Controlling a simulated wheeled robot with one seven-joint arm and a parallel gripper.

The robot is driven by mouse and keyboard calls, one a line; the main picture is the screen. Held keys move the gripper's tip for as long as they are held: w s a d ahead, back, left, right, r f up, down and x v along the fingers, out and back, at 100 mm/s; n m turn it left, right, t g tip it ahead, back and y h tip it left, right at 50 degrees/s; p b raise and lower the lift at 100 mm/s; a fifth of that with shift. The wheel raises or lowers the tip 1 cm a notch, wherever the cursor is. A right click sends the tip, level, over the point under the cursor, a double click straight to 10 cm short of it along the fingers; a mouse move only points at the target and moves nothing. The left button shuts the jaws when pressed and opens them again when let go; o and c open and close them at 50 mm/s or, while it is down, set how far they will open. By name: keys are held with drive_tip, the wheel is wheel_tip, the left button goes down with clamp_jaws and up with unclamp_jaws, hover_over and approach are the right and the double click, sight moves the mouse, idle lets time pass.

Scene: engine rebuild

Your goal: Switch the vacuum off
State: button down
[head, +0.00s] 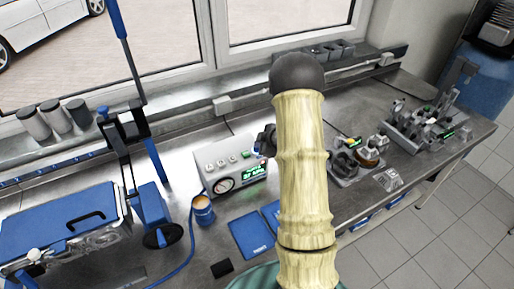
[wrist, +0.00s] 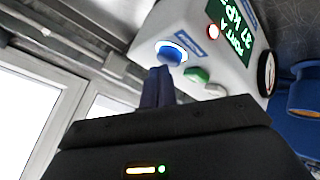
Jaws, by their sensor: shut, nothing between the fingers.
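The vacuum control box (head: 226,160) is a pale grey case with a round gauge, a lit green display and several buttons, standing on the bench. In the wrist view the box (wrist: 203,15) appears tilted, with a blue button (wrist: 172,53) inside a bright ring, a green button (wrist: 196,75) and a small red light (wrist: 213,31) beside the green display (wrist: 232,30). My gripper (wrist: 158,70) is shut and empty, its fingertips right at the blue button. I cannot tell whether they touch it. In the head view my gripper (head: 266,140) is at the box's right end, partly hidden by my arm.
An orange-topped blue can (head: 203,211) and a blue hose stand before the box. A blue booklet (head: 251,236) lies on the bench. A blue-lidded machine (head: 60,232) is at left. Metal parts (head: 360,160) and a fixture (head: 425,125) stand at right. A window is behind.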

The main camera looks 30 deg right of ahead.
drive_tip(key=shift+f+b, duration=0.3)
drive_tip(key=shift+f, duration=0.15)
drive_tip(key=shift+s, duration=0.1)
drive_tip(key=shift+r+p, duration=0.4)
drive_tip(key=shift+p, duration=0.05)
wheel_tip(320, 180, up, 6)
drive_tip(key=p, duration=0.5)
drive_tip(key=shift+r+p, duration=0.1)
drive_tip(key=shift+p, duration=0.2)
idle(0.5)
